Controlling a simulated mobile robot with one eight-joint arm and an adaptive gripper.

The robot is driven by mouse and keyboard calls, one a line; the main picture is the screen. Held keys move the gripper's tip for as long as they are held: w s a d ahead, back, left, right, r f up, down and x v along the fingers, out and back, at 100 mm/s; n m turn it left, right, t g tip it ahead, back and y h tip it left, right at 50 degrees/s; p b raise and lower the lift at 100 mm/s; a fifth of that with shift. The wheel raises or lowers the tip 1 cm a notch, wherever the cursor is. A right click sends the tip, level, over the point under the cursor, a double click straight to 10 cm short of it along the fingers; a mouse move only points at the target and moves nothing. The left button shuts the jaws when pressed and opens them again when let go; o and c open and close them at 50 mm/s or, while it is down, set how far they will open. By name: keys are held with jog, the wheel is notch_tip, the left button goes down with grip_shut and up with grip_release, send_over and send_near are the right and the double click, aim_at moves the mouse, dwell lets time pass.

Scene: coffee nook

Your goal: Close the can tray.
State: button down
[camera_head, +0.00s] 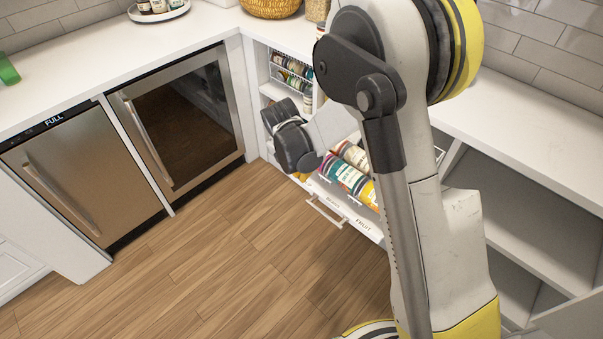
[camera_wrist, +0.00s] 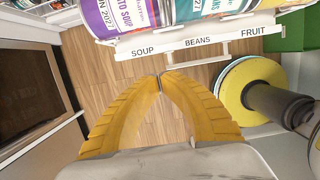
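The can tray (camera_head: 345,208) is pulled out from the corner shelving, low over the floor, with several cans on it. Its white front (camera_wrist: 200,42) reads SOUP, BEANS and FRUIT in the wrist view. A pale bar handle (camera_head: 325,213) sticks out from the front. My gripper (camera_wrist: 160,76) has two yellow fingers with their tips together and nothing seen between them. The tips appear just below the tray front in the wrist view, near the SOUP and BEANS labels; contact cannot be told. In the head view my arm hides part of the tray and most of the fingers.
A steel appliance marked FULL (camera_head: 83,175) and a glass-door fridge (camera_head: 180,120) stand at the left. A rack of small jars (camera_head: 292,72) is in the corner shelving. Open shelves (camera_head: 520,215) are at the right. The wood floor (camera_head: 220,265) in front is clear.

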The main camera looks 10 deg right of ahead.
jog(key=b, duration=0.2)
send_over(313, 188)
jog(key=s+a, duration=0.2)
jog(key=a, duration=0.2)
jog(key=s+a+x, duration=0.1)
jog(key=x, duration=0.5)
jog(key=w+d+b, duration=0.1)
jog(key=w+d, duration=0.1)
jog(key=d, duration=0.1)
jog(key=shift+d+b, duration=0.35)
